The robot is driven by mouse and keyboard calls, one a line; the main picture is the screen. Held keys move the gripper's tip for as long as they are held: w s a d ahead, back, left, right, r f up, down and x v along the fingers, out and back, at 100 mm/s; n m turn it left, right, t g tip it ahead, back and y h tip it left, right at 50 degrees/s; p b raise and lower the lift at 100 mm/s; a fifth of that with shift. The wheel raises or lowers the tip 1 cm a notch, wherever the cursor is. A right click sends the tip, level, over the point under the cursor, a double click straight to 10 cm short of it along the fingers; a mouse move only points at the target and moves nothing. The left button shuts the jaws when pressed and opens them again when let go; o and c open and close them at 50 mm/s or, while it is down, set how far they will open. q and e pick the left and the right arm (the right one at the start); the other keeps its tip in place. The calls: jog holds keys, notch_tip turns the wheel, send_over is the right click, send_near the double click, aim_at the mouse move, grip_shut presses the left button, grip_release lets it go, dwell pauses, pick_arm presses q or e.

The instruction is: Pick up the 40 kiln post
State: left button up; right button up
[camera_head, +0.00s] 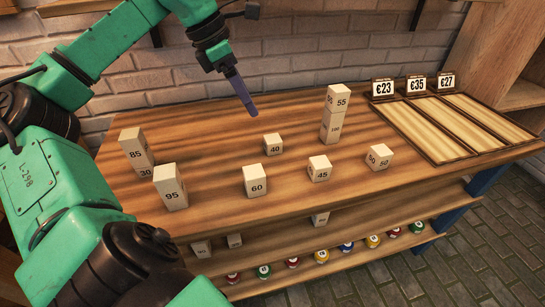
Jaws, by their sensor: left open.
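The 40 kiln post (273,145) is a short pale block with a dark 40 on its front. It stands on the wooden table (225,215), near the middle. My left gripper (252,112) hangs above the table, up and to the left of the 40 post and apart from it. Its jaws are open and nothing shows between them. The fingers overlap one another from this angle. My right gripper does not show.
Blocks 60 (256,181), 45 (319,169) and 50 (379,158) stand in front. Block 95 (171,187) and the 85 stack (135,149) are left. A 55 block (338,98) tops a stack. Price signs (415,84) and slatted trays (415,128) are right.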

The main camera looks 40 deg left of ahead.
aim_at(272, 138)
pick_arm(q)
jog(key=x, duration=0.9)
jog(key=shift+w+f, duration=0.15)
jog(key=shift+f, duration=0.1)
jog(key=p, duration=0.1)
jog(key=w+d+f+p, duration=0.1)
jog(key=p, duration=0.1)
jog(key=shift+w+f, duration=0.15)
jog(key=shift+f, duration=0.15)
jog(key=f+p, duration=0.2)
jog(key=p, duration=0.1)
jog(key=shift+w+f, duration=0.1)
jog(key=shift+w, duration=0.15)
jog(key=shift+f, duration=0.2)
jog(key=shift+w+f, duration=0.15)
jog(key=shift+f, duration=0.05)
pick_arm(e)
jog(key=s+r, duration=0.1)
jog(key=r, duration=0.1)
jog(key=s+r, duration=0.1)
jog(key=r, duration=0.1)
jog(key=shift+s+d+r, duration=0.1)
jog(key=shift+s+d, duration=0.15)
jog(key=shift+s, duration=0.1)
pick_arm(q)
grip_shut()
